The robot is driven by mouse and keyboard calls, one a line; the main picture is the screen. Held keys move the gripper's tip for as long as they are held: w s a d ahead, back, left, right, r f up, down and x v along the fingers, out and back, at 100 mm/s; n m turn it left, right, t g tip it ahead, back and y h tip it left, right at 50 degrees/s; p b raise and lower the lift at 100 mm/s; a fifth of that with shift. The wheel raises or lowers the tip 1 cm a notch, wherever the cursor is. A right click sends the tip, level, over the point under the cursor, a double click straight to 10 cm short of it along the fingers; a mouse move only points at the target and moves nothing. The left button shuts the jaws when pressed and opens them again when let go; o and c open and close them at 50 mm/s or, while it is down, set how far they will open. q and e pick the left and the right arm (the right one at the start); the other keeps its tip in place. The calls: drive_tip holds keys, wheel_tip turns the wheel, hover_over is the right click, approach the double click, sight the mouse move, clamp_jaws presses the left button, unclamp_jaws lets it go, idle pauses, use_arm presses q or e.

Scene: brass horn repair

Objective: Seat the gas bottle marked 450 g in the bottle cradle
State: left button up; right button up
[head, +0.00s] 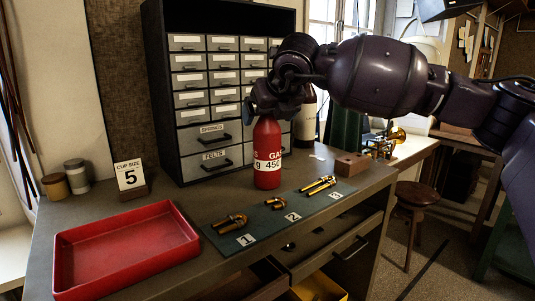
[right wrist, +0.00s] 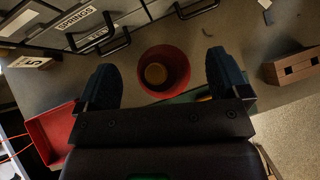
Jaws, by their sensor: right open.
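The red gas bottle (head: 267,155), with a white band reading 450, stands upright on the bench in front of the drawer cabinet. My right gripper (head: 265,108) is over its top, fingers pointing down. In the right wrist view the gripper (right wrist: 165,80) is open, and the bottle (right wrist: 180,72) shows from above as a red round with a brownish centre. It lies between the finger lines, with a gap on each side. The bottle's top is hidden by the gripper in the head view. My left gripper is out of view.
A red tray (head: 125,278) is at front left. A mat (head: 262,222) with brass parts and number cards lies in front of the bottle. A wooden block (head: 351,164) sits to the right. The drawer cabinet (head: 212,165) is close behind-left.

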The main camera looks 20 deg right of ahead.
drive_tip(key=shift+x, duration=1.25)
drive_tip(key=shift+c, duration=0.2)
drive_tip(key=c, duration=1.7)
drive_tip(key=shift+r, duration=0.15)
